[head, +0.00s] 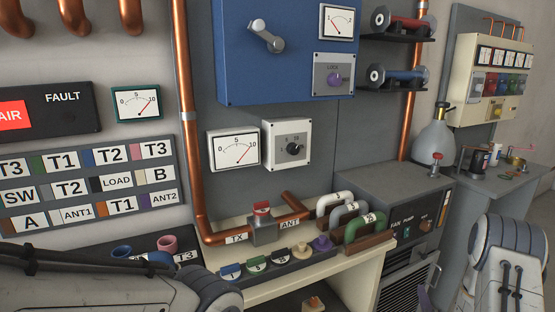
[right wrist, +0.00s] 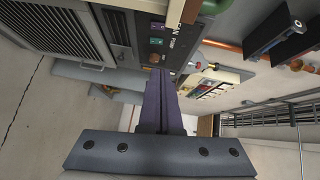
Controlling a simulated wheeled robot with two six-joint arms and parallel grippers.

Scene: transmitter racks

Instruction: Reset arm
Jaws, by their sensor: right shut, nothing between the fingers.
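My right gripper (right wrist: 158,78) shows in the right wrist view as two purple fingers pressed together, with nothing between them. It points toward the front of the grey fan pump cabinet (right wrist: 150,45), and I cannot tell the gap to it. In the head view only a bit of its purple finger (head: 424,300) shows at the bottom edge, left of my right arm (head: 497,272). My left arm (head: 110,288) lies across the lower left of the head view. Its gripper is out of the picture.
A bench (head: 262,291) carries a red-handled valve (head: 262,208), colored plugs and curved pipe links (head: 365,226). The fan pump cabinet (head: 385,190) stands right of it. A blue lock box (head: 283,75) hangs above. A side table (head: 500,185) stands at the far right.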

